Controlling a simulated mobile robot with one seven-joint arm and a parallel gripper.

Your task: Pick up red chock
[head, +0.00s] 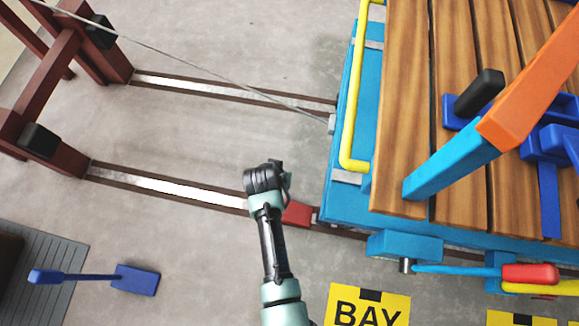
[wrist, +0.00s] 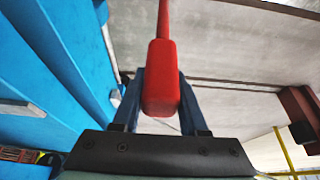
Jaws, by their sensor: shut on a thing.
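The red chock (head: 297,214) shows in the head view beside my wrist, over the near rail at the left end of the blue cart. In the wrist view the red chock (wrist: 162,75) is a block with a thin red bar running up from it. My gripper (wrist: 160,98) has its two dark blue fingers on either side of the block and is shut on it. In the head view my arm's end hides the fingers and part of the chock. I cannot tell whether the chock rests on the rail or is held just above it.
The blue cart (head: 345,200) with a wooden deck (head: 400,110) and yellow rail (head: 353,90) stands close on the right. Two floor rails (head: 165,187) run left to a dark red frame (head: 45,85) with black buffers. A grey cable (head: 200,58) crosses above.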

